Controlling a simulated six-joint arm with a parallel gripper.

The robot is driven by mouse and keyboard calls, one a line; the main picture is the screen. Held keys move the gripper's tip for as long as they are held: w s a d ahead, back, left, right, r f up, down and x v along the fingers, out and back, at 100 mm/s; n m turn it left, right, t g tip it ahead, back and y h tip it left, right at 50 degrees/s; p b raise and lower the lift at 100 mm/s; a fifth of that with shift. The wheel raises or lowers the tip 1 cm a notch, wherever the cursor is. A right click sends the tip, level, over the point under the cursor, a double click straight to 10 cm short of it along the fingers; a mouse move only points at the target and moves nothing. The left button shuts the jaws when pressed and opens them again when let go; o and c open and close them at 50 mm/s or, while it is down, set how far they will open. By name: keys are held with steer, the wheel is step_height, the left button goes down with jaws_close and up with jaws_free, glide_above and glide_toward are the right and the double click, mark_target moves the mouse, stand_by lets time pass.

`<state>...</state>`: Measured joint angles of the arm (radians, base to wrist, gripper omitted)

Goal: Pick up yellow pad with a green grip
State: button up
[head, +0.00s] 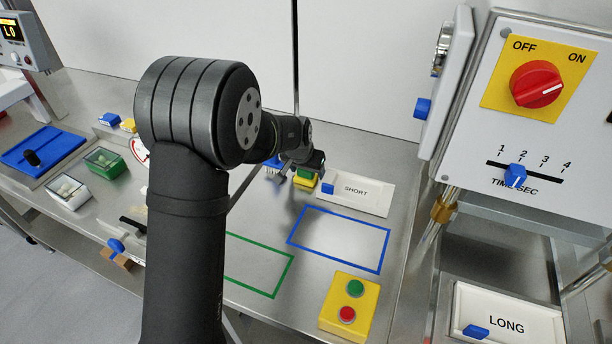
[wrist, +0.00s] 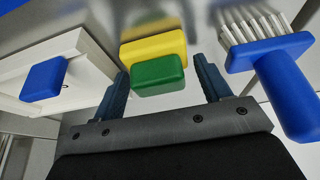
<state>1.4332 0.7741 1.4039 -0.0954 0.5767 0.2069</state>
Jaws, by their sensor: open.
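The yellow pad (wrist: 153,49) with its green grip (wrist: 158,75) lies on the steel table in the wrist view, the green grip facing my gripper. My gripper (wrist: 164,80) is open, with one dark finger on each side of the green grip. The fingertips appear close to the grip, but I cannot tell whether they touch it. In the head view the yellow pad (head: 304,182) and green grip (head: 306,173) show just below the end of my arm, partly hidden by my gripper (head: 303,168).
A blue-handled brush (wrist: 270,60) lies to the right of the pad in the wrist view. A white SHORT tray (head: 357,193) with a blue block stands beside the pad. Blue (head: 340,265) and green outlines mark bare table in front. A yellow button box (head: 350,305) stands nearer.

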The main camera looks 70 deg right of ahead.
steer(key=c, duration=0.7)
steer(key=shift+c, duration=0.2)
steer(key=shift+r, duration=0.1)
steer(key=shift+r, duration=0.55)
step_height(320, 180, up, 3)
steer(key=shift+f, duration=0.15)
steer(key=s+a+r, duration=0.4)
steer(key=s+r, duration=0.3)
steer(key=s, duration=0.3)
steer(key=shift+s+a, duration=0.2)
steer(key=shift+s, duration=0.2)
